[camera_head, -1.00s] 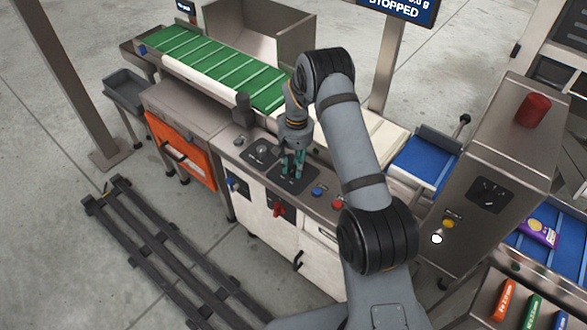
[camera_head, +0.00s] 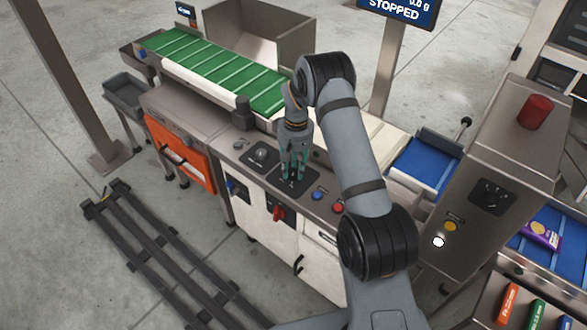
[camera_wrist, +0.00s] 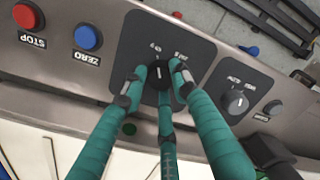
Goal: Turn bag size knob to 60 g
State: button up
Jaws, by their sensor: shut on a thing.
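The bag size knob (camera_wrist: 164,76) is a small black knob on a dark square plate (camera_wrist: 142,35), with printed marks above it in the wrist view. A light pointer line shows on the knob, facing roughly up in that view, but the numbers are too small to read surely. My gripper (camera_wrist: 160,80) has three teal fingers closed around the knob, which they partly cover. In the head view my gripper (camera_head: 292,178) reaches down onto the same plate (camera_head: 310,180), and the knob is hidden behind the fingers.
A second knob (camera_wrist: 235,101) sits on its own plate beside this one. Blue ZERO (camera_wrist: 87,38) and red STOP (camera_wrist: 27,16) buttons are on the other side. A red switch handle (camera_head: 279,212) is on the cabinet front. The display (camera_head: 398,10) reads STOPPED.

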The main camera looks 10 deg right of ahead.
aim_at(295, 170)
jog(key=o, duration=0.8)
jog(key=shift+w+r, duration=0.15)
jog(key=shift+w, duration=0.15)
jog(key=o, duration=0.3)
jog(key=shift+s, duration=0.15)
jog(key=shift+o, duration=0.2)
notch_tip(295, 170, up, 12)
jog(key=shift+d, duration=0.25)
jog(key=shift+f, duration=0.2)
jog(key=f, duration=1.2)
jog(key=shift+s+a, duration=0.1)
jog(key=shift+a, duration=0.15)
